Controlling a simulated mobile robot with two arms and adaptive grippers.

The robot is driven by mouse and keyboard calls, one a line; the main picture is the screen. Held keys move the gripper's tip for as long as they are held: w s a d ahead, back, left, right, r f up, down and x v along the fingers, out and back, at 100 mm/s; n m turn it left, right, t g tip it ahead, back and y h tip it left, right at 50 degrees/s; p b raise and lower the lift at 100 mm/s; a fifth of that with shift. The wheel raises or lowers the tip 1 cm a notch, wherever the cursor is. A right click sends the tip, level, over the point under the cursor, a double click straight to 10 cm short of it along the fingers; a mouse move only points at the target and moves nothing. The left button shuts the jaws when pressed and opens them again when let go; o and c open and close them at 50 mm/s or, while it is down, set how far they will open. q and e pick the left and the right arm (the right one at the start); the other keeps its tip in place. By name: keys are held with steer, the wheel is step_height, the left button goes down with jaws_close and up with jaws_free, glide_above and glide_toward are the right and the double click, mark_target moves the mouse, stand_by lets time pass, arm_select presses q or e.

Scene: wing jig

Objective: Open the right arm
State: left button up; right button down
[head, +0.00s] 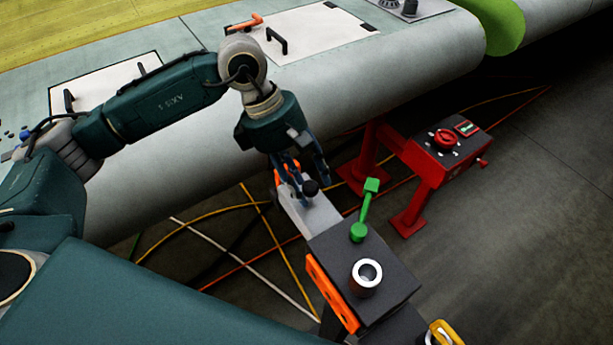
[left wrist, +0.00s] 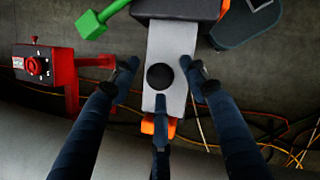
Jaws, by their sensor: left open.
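A light grey arm (head: 316,213) with a round black knob (head: 310,187) sticks out from a dark fixture block (head: 380,262) below the wing's edge. I cannot tell for certain whether it is the right arm of the task. My left gripper (head: 303,172) is open just above the knob. In the left wrist view the grey arm (left wrist: 172,50) and black knob (left wrist: 159,77) lie between its spread fingers (left wrist: 160,72), with the third finger just below the knob. I cannot tell whether the fingers touch it. My right gripper is not in view.
A green lever (head: 368,205) and white ring (head: 366,275) are on the fixture, with an orange handle (head: 330,292) on its side. A red stand with a control box (head: 445,155) is to the right. The wing (head: 400,75) runs behind my left arm. Cables cross the floor.

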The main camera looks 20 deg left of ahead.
mark_target(316, 215)
arm_select(q)
steer(key=shift+f, duration=0.1)
jaws_close()
steer(key=shift+s+d+f+b, duration=0.1)
steer(key=shift+s+d+b, duration=0.85)
steer(key=shift+d, duration=0.4)
steer(key=shift+s+d, duration=0.3)
steer(key=shift+d, duration=0.1)
steer(key=shift+a, duration=0.1)
jaws_free()
steer(key=shift+a, duration=0.15)
steer(key=shift+r, duration=0.2)
